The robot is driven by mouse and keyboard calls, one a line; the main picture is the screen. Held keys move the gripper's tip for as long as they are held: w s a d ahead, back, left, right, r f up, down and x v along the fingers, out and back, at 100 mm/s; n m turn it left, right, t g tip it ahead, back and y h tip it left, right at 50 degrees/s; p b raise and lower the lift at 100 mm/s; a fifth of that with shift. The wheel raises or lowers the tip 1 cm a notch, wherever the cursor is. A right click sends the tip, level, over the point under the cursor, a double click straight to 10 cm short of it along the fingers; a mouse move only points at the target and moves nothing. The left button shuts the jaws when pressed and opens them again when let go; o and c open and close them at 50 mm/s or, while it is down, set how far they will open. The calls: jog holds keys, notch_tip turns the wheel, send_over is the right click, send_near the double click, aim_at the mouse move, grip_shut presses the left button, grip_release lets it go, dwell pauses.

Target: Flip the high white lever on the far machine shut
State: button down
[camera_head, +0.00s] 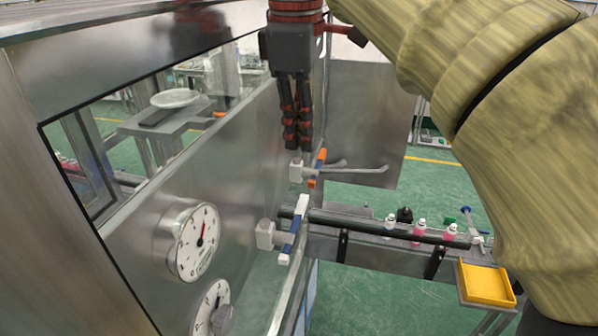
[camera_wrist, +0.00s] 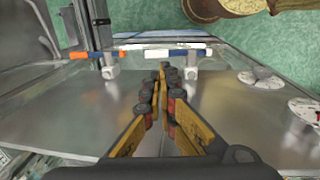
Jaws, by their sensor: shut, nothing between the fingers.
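Two small valve levers stick out from the steel machine panel. The one with white ends and a blue middle (camera_head: 293,230) sits nearer me, and it also shows in the wrist view (camera_wrist: 180,52). The orange-and-blue one (camera_head: 318,168) is farther along the panel, and it shows at left in the wrist view (camera_wrist: 92,55). My gripper (camera_head: 298,146) is shut and empty, pointing down just above the orange lever's white valve body in the head view. In the wrist view its fingertips (camera_wrist: 164,70) lie between the two levers, nearer the white one. I see no contact.
Two round gauges (camera_head: 193,241) (camera_head: 212,310) are on the panel near me. A conveyor (camera_head: 375,236) with several small bottles (camera_head: 418,232) runs to the right. A yellow tray (camera_head: 487,285) stands at lower right. Green floor lies open beyond.

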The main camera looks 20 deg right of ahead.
aim_at(302, 206)
jog(key=f, duration=0.4)
jog(key=w+f, duration=0.1)
jog(key=f, duration=0.4)
jog(key=d+f, duration=0.1)
jog(key=f, duration=0.3)
jog(key=shift+w+f, duration=0.35)
jog(key=shift+f, duration=0.05)
jog(key=shift+w+d+f+g+y+p, duration=0.1)
jog(key=shift+w+f+g+y+p, duration=0.1)
jog(key=shift+f+g+y+p, duration=0.4)
jog(key=shift+f+p, duration=0.4)
jog(key=shift+f, duration=0.05)
jog(key=shift+f, duration=0.1)
